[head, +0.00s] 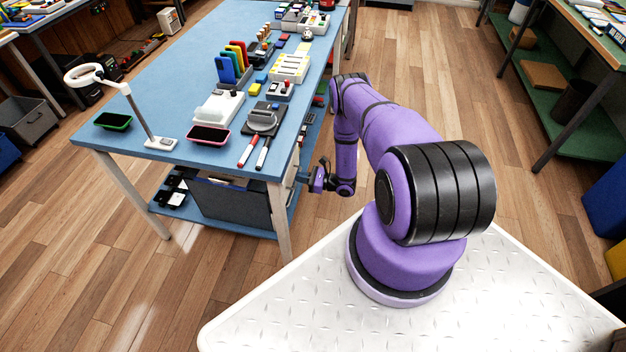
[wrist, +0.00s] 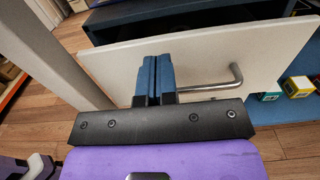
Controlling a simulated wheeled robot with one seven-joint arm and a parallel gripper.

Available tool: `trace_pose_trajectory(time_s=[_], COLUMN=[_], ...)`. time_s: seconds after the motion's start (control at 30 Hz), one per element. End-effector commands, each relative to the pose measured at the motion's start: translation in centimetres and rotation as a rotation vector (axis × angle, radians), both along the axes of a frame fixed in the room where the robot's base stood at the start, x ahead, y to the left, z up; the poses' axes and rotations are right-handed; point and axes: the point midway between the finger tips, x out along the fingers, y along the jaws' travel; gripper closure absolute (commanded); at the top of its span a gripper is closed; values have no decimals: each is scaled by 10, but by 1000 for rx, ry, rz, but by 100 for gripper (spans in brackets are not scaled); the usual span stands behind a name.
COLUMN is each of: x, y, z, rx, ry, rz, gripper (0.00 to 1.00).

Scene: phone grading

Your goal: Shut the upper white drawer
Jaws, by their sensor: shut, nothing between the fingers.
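The white drawer front (wrist: 215,62) fills the upper middle of the wrist view, with a grey metal bar handle (wrist: 222,85) on it. A dark gap shows above and behind the front; how far the drawer stands out is unclear. My gripper (wrist: 156,60) is shut and empty, its blue fingers together against or just before the front. The fingers are at the left part of the handle and hide its left end. In the head view my gripper (head: 312,178) is low beside the blue table's right side; the drawer front is mostly hidden there.
The blue table (head: 180,85) carries phones, trays and pens. Its pale leg (head: 279,222) stands left of my gripper, near the dark cabinet (head: 230,203) on the lower shelf. Small boxes (wrist: 298,86) sit on a blue shelf at right.

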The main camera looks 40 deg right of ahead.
Motion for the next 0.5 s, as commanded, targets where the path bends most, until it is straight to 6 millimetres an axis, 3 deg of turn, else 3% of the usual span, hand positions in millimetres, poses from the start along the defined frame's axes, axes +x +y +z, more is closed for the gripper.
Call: trace_pose_trajectory(time_s=[0.2, 0.5], x=[20, 26], y=[16, 20], z=[0, 0], rx=[-1, -1], ry=[0, 0], rz=[2, 0], gripper=[100, 100])
